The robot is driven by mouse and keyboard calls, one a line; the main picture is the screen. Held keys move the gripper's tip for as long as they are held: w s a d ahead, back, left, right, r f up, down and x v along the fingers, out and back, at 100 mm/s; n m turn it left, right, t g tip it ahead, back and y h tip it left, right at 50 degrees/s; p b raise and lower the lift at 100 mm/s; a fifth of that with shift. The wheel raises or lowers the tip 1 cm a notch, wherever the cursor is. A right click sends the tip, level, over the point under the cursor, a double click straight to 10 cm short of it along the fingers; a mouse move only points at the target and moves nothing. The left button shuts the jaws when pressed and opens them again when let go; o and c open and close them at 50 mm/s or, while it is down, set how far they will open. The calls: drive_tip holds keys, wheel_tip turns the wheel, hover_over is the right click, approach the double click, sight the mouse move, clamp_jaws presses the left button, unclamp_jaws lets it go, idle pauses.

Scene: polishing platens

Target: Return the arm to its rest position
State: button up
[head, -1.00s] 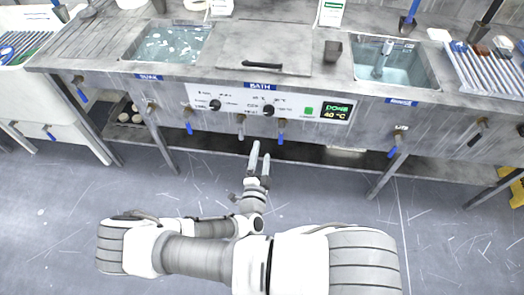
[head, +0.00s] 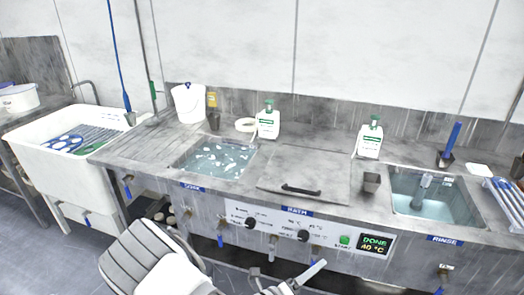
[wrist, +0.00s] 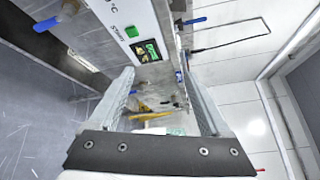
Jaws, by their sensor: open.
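My gripper (head: 288,276) shows at the bottom middle of the head view, in front of the bench's control panel. In the wrist view my gripper (wrist: 160,88) has its two fingers spread apart with nothing between them. My arm (head: 150,262) is folded low at the bottom left of the head view, and its lower part is cut off by the picture edge. The panel (head: 325,236) shows a lit display reading DONE, 40 °C. It also shows in the wrist view (wrist: 128,28), close beyond the fingers.
The grey bench holds a left basin with pale pieces (head: 218,159), a lidded bath (head: 305,175) and a rinse basin (head: 432,200). Blue-handled taps (head: 220,240) stick out of its front. A white sink (head: 65,165) stands at left. White bottles (head: 370,140) stand behind.

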drive_tip(key=s+d+r+m+g+y+p, duration=0.15)
drive_tip(key=s+r+m+g, duration=0.4)
drive_tip(key=m, duration=0.55)
drive_tip(key=s+d+r+m+g+y+b, duration=0.1)
drive_tip(key=s+d+r+m+g+y, duration=0.2)
drive_tip(key=r+m+g, duration=0.5)
drive_tip(key=s+a+r+m+t+y+p, duration=0.1)
drive_tip(key=s+r+m+t+y, duration=0.3)
drive_tip(key=r+m, duration=0.5)
drive_tip(key=s+a+r+m+t+y, duration=0.2)
drive_tip(key=s+r+m+t+y, duration=0.2)
drive_tip(key=r+m, duration=0.6)
drive_tip(key=shift+s+a+m+y+p, duration=0.15)
drive_tip(key=shift+a+m+y+p, duration=0.2)
drive_tip(key=shift+m, duration=0.55)
drive_tip(key=shift+t, duration=0.25)
